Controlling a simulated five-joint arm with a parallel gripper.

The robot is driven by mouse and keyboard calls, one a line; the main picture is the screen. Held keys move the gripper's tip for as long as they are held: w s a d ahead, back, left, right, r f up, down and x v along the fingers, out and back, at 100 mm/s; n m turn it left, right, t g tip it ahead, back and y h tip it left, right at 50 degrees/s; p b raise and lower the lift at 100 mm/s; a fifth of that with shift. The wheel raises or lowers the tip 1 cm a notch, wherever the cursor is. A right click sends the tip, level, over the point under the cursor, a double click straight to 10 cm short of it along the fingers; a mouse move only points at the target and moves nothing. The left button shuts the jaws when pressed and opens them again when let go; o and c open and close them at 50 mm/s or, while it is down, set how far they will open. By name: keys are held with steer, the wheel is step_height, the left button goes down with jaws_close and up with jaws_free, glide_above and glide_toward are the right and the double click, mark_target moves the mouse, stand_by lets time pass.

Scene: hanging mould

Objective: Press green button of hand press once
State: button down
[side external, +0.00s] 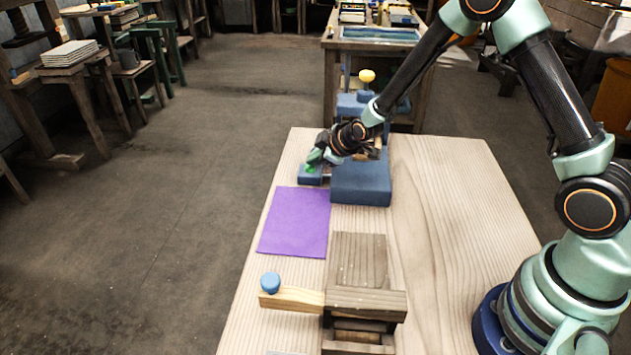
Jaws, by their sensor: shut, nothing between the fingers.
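The hand press (361,186) is a blue block-like device on the far part of the wooden table, with a blue upper part and a pale yellow knob (366,76) on top. A small blue box (309,178) at its left side carries the green button (310,169). My gripper (315,160) is shut and empty, reaching down from the right, with its tip right at the green button. The tip partly hides the button, and I cannot tell whether it touches or is just above it. My arm crosses in front of part of the press.
A purple sheet (295,222) lies flat in front of the button box. Nearer stands a wooden frame (364,300) with a side handle and blue knob (270,282). The table's right part (450,210) is clear. Another bench (378,40) stands behind.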

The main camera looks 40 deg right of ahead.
mark_target(314, 168)
steer(key=shift+f, duration=0.3)
steer(key=shift+r, duration=0.15)
stand_by(0.5)
steer(key=shift+r, duration=0.8)
steer(key=shift+r, duration=0.1)
steer(key=shift+r, duration=2.45)
